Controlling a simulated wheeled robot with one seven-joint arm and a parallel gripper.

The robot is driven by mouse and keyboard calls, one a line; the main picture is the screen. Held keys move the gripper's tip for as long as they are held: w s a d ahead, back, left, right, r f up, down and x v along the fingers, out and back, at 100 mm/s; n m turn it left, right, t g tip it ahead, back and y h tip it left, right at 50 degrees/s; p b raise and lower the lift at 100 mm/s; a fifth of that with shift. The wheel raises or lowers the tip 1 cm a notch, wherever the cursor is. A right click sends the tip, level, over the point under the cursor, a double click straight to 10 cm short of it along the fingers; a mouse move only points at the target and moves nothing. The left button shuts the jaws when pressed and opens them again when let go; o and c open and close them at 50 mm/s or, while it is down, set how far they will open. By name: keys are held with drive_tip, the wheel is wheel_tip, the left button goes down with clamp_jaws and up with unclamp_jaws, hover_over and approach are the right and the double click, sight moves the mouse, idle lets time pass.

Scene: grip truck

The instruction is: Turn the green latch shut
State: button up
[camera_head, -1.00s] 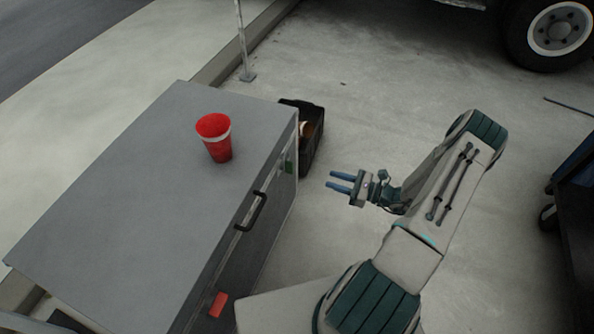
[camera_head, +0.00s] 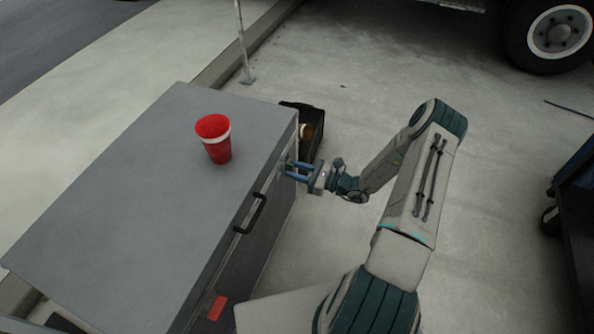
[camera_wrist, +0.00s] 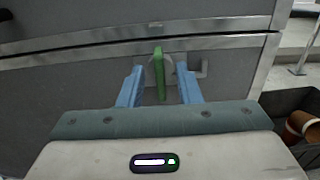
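The green latch (camera_wrist: 159,74) stands upright on a pale round plate on the grey cabinet's front, just below the metal trim, in the wrist view. My gripper (camera_wrist: 160,82) is open, with its two blue fingers on either side of the latch. I see a gap between each finger and the latch, so it is not held. In the head view my gripper (camera_head: 291,170) is at the cabinet's front near its far corner. The latch is mostly hidden there by the fingers.
A red cup (camera_head: 214,139) stands on the cabinet top (camera_head: 120,190). A black handle (camera_head: 251,213) and a red tag (camera_head: 216,308) are on the cabinet front. A black bin (camera_head: 318,140) with brownish items stands by the far corner. A small metal bracket (camera_wrist: 204,69) is right of the latch.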

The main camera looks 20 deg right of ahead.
clamp_jaws()
drive_tip(key=shift+s+a+f+n+b, duration=0.15)
drive_tip(key=shift+n+b, duration=0.5)
drive_tip(key=shift+n, duration=3.8)
drive_tip(key=shift+s+d+f+n+b, duration=0.15)
drive_tip(key=shift+n+b, duration=0.5)
drive_tip(key=shift+n, duration=3.8)
drive_tip(key=shift+a, duration=0.1)
